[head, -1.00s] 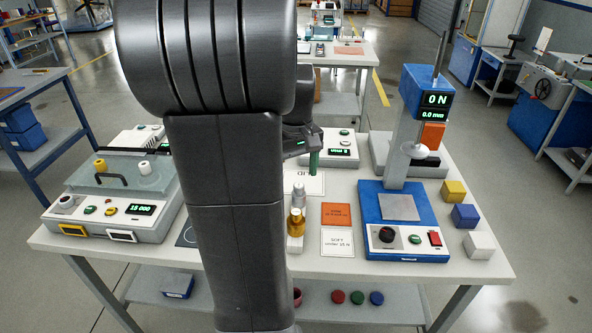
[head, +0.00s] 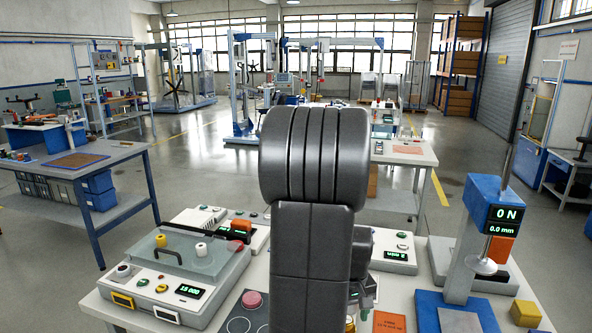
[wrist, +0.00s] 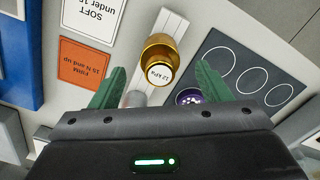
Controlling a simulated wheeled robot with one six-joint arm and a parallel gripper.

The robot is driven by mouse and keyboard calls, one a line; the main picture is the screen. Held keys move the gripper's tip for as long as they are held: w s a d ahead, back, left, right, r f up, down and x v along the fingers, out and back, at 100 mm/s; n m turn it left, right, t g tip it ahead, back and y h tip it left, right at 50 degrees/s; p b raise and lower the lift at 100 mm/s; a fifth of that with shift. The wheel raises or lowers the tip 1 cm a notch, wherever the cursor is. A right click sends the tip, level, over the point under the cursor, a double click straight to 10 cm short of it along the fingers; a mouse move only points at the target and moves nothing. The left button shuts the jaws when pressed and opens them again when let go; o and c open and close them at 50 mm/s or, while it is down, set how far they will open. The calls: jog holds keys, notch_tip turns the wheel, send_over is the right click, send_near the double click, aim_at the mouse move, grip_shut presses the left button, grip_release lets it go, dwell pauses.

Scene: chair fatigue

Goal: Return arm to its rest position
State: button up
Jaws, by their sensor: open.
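My arm stands folded in the middle of the head view. My gripper (wrist: 157,84) is open, with its green fingers apart and nothing held between them. In the head view my gripper (head: 366,300) shows only partly, beside the dark arm link, pointing down over the table. In the wrist view a gold cylinder (wrist: 160,58) marked "12 kPa" stands on a pale strip beyond the fingertips, apart from them. A grey cylinder (wrist: 134,99) and a purple round piece (wrist: 188,96) show lower, partly hidden by my gripper.
A tester with a blue base (head: 438,309) and a reading of 0 N stands at right. A yellow block (head: 525,313) is beside it. A control box (head: 168,285) stands at left. An orange card (wrist: 84,63) and a dark ringed panel (wrist: 247,72) lie on the table.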

jog(key=shift+f, duration=0.9)
jog(key=shift+r, duration=0.25)
jog(key=shift+f, duration=0.1)
notch_tip(320, 180, up, 14)
notch_tip(320, 180, down, 14)
notch_tip(320, 180, up, 3)
jog(key=p, duration=0.3)
notch_tip(320, 180, up, 5)
jog(key=p, duration=0.3)
jog(key=shift+f, duration=0.2)
jog(key=shift+s, duration=0.1)
